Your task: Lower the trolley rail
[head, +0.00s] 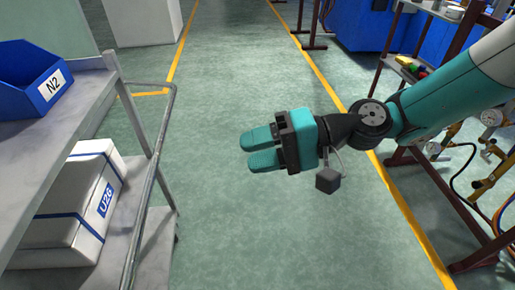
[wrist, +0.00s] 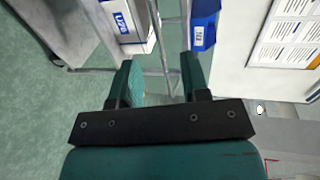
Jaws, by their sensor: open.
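The trolley (head: 100,75) stands at the left in the head view, with grey shelves. Its rail (head: 152,180) is a thin grey metal tube along the trolley's aisle side, standing out from the shelves. In the wrist view, thin metal bars of the trolley (wrist: 161,45) show beyond and between my fingers; which bar is the rail is hard to tell. My gripper (head: 250,149) has teal fingers pointing left toward the trolley. It is open and empty, over the aisle and apart from the rail. It also shows in the wrist view (wrist: 158,75).
A blue bin marked N2 (head: 30,85) sits on the upper shelf. A white box marked U26 (head: 75,210) is on the lower shelf. A dark red-brown rack (head: 405,165) with hoses and gauges stands at the right. The green floor (head: 235,60) between is clear.

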